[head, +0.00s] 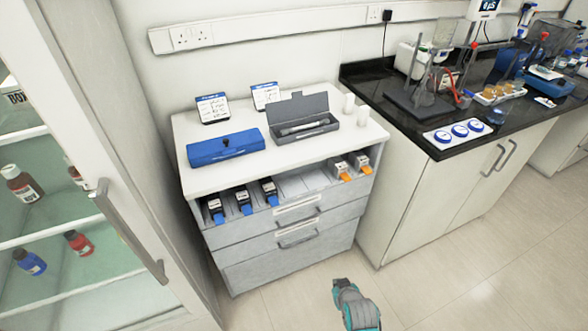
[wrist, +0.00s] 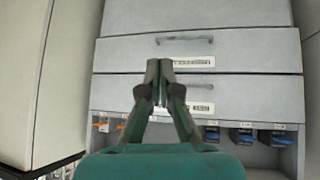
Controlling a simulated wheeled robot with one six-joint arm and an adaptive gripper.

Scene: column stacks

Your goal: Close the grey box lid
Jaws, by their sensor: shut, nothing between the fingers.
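The grey box (head: 306,128) sits on top of the white drawer cabinet, on its right half. Its grey lid (head: 299,106) stands raised at the back edge, so the box is open. A pale, rod-like item lies inside it. My gripper (wrist: 160,82) is shut and empty in the wrist view, in front of the cabinet's drawer fronts. In the head view part of my arm (head: 355,305) shows low in front of the cabinet, well below and apart from the box. The box does not show in the wrist view.
A closed blue box (head: 225,147) lies left of the grey box on the cabinet top (head: 205,178). A glass-front cabinet with a long handle (head: 130,232) is at left. The floor ahead is clear.

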